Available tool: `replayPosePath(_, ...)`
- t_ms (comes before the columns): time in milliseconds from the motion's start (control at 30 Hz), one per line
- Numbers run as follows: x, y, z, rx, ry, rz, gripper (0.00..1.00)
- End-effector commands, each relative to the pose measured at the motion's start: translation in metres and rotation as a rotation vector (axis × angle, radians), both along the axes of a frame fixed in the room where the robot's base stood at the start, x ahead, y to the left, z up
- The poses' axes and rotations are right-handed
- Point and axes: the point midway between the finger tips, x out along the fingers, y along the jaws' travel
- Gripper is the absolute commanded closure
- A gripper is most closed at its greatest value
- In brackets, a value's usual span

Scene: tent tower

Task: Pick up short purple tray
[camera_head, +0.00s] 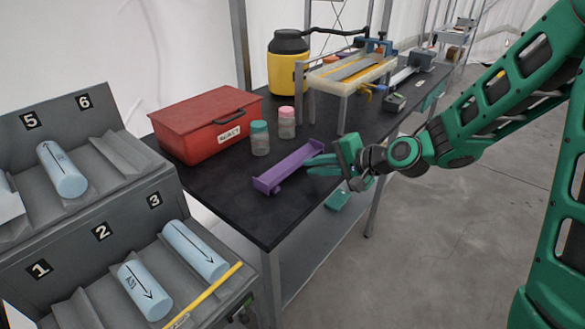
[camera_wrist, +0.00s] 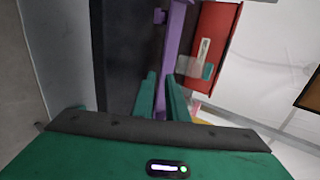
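The short purple tray (camera_head: 288,168) lies on the black table top near its front edge, long and narrow. My gripper (camera_head: 318,165) is at the tray's right end, with its green fingers pointing left and apart from each other. In the wrist view the purple tray (camera_wrist: 174,45) runs away from between the two fingers (camera_wrist: 161,92). The fingers look open, one on each side of it; whether they touch it is hard to tell.
A red box (camera_head: 205,125) stands behind the tray, with a teal-lidded jar (camera_head: 260,140) and a pink-lidded jar (camera_head: 287,124). A raised metal stand (camera_head: 345,80) is at the back. A grey rack (camera_head: 75,235) with blue cylinders is at the left.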

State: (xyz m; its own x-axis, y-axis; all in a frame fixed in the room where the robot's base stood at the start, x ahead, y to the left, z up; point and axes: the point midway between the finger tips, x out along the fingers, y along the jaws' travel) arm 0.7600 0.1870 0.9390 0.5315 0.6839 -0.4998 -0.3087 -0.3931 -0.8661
Motion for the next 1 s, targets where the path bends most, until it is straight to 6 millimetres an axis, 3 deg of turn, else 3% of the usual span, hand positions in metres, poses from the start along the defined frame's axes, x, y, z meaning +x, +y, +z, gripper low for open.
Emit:
replayPosePath(400, 0.030, 0.030, -0.023, -0.001, -0.001, 0.001, 0.87)
replayPosePath(667, 0.031, 0.030, -0.023, -0.001, -0.001, 0.000, 0.87)
replayPosePath(700, 0.031, 0.030, -0.023, -0.001, -0.001, 0.000, 0.97)
replayPosePath(733, 0.031, 0.031, -0.023, -0.002, 0.000, 0.000, 1.00)
replayPosePath(1000, 0.030, 0.030, -0.024, -0.001, 0.000, 0.001, 1.00)
